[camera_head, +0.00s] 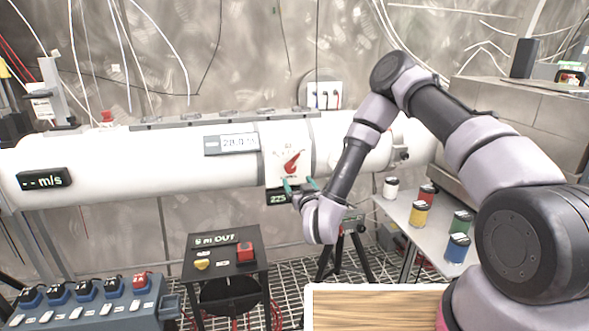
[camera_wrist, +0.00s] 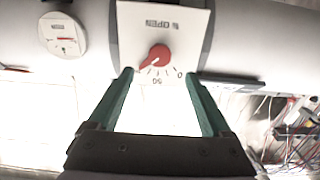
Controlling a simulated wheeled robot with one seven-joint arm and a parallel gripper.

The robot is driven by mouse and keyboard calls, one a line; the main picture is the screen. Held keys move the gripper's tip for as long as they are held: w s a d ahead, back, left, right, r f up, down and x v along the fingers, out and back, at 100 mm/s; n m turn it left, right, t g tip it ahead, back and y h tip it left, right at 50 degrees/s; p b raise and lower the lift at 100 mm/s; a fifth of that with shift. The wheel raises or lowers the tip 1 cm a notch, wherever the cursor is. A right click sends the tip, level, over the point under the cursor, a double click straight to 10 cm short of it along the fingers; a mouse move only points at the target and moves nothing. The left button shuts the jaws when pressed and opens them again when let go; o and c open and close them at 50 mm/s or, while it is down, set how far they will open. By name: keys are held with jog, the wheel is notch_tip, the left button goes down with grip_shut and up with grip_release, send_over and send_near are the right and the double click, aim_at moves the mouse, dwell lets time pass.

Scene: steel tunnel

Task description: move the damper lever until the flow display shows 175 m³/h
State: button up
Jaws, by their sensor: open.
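The red damper lever (camera_head: 291,163) sits on a white scale plate on the big white pipe. In the wrist view the lever's red knob (camera_wrist: 158,53) shows on the plate (camera_wrist: 190,22), marked "% OPEN" with a scale, upside down there. Its pointer tip is toward the lower left in that view. My gripper (camera_head: 299,184) is open, its two green fingers (camera_wrist: 160,84) just below the lever, one to each side, apart from it. The flow display (camera_head: 277,197) under the plate reads about 225; my fingers and hand partly cover it.
A panel on the pipe (camera_head: 232,143) reads about 20.0. A dark display (camera_head: 44,178) shows "-- m/s". A black box (camera_head: 224,257) with a red button stands below. Several coloured cans stand on the side table (camera_head: 400,215). A round gauge (camera_wrist: 63,34) sits beside the plate in the wrist view.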

aim_at(291, 169)
jog(key=x, duration=1)
jog(key=shift+w+a, duration=0.1)
jog(key=shift+w, duration=0.2)
